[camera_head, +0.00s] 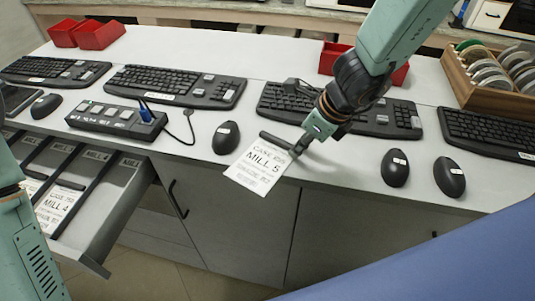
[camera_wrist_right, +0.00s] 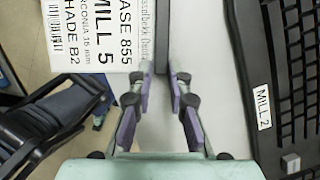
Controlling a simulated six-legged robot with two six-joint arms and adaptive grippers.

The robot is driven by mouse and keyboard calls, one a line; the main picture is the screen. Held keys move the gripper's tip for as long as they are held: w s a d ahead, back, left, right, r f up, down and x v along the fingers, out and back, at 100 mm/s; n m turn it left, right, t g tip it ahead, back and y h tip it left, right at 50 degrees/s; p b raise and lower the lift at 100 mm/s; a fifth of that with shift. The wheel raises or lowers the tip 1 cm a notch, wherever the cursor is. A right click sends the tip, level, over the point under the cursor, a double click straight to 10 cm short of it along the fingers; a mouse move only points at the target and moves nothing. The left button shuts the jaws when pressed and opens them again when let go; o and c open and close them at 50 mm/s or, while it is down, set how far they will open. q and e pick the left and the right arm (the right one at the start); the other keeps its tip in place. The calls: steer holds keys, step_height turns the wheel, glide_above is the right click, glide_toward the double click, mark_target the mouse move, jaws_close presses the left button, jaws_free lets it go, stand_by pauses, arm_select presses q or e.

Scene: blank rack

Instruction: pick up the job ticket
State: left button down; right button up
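The job ticket (camera_head: 258,168) is a white card reading MILL 5, with a dark bar along its top edge. It also shows in the right wrist view (camera_wrist_right: 95,45), at the upper left. My right gripper (camera_head: 296,147) is at the bar end of the card. In the right wrist view its fingertips (camera_wrist_right: 165,78) stand on both sides of the bar and seem closed on it. The card hangs out past the counter's front edge. My left arm shows at the left edge, but its gripper is out of view.
An open drawer (camera_head: 148,185) at the left has slots with a MILL 4 card. Keyboards (camera_head: 175,86), mice (camera_head: 395,168) and a switch box (camera_head: 115,118) stand on the counter. Red bins (camera_head: 98,36) and a wooden rack of discs (camera_head: 470,95) stand behind.

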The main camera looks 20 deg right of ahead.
jaws_close()
steer(key=shift+d, duration=0.1)
steer(key=shift+r+p, duration=0.55)
step_height(320, 180, up, 9)
steer(key=p, duration=0.6)
steer(key=shift+f, duration=0.1)
